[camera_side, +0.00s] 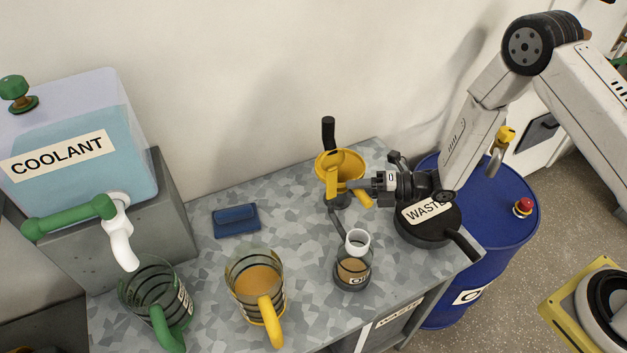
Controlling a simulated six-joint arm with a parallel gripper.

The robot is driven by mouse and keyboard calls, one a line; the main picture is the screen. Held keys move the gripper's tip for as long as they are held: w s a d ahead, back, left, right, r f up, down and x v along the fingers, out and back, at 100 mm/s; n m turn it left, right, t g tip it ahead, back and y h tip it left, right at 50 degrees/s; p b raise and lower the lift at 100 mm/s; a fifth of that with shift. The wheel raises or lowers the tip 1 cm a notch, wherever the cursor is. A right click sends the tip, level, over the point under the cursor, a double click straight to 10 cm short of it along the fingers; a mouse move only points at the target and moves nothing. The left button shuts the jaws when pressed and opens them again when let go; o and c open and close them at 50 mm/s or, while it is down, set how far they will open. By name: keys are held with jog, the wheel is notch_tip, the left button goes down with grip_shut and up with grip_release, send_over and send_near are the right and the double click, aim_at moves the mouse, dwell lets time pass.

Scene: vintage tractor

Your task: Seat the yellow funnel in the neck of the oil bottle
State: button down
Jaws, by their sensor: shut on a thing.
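The yellow funnel (346,160) is at the back of the bench, its wide mouth facing up and its lower part partly hidden. My gripper (358,188) reaches in from the right and is shut on the funnel. A small clear bottle (353,274) with brown liquid and a white neck ring (357,241) stands upright at the front of the bench, and I take it to be the oil bottle. The funnel is apart from this bottle, behind it in the picture. Dark parts below the funnel are hard to make out.
A jug with a yellow handle (270,322) and a jug with a green handle (171,330) stand at the front left. A blue wallet-like item (236,220) lies behind them. The coolant tank (75,130) is left. The black waste pan (428,225) and blue drum (490,240) are right.

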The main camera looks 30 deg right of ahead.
jog(key=shift+r, duration=2.7)
jog(key=shift+s, duration=0.2)
jog(key=s+d, duration=0.3)
jog(key=s, duration=1.2)
jog(key=shift+d, duration=0.35)
dwell(0.8)
